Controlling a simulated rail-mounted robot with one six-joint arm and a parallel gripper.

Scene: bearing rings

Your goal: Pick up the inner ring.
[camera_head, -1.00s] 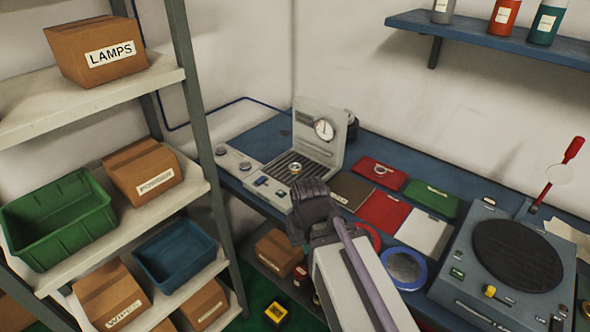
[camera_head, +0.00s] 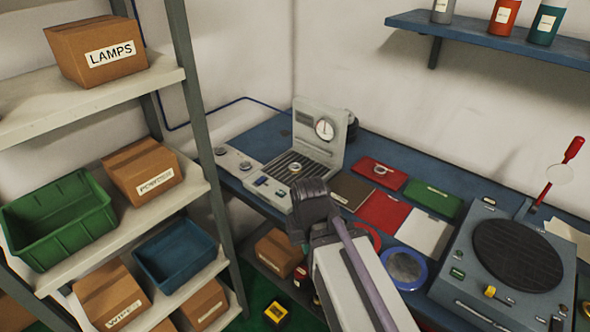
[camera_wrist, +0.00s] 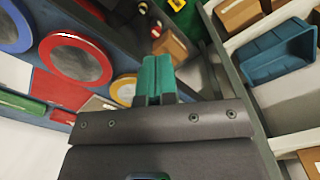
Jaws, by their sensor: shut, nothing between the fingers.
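Two small metal rings show in the head view; I cannot tell which is the inner ring. One ring (camera_head: 295,169) lies on the slatted bed of the grey gauge machine (camera_head: 318,137). The other ring (camera_head: 380,170) lies on the red mat (camera_head: 366,176) at the back of the bench. My gripper's green fingers (camera_wrist: 158,76) are together and empty in the wrist view. In the head view the dark wrist is in front of the bench, below and right of the grey machine, and its fingertips are hidden.
Red-, blue- and yellow-rimmed round dishes show in the wrist view, the yellow-rimmed dish (camera_wrist: 123,90) nearest the fingers. A shelf rack (camera_head: 196,90) with boxes and bins stands at left. A blue machine with a black disc (camera_head: 517,255) stands at right. A wall shelf (camera_head: 485,38) hangs above.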

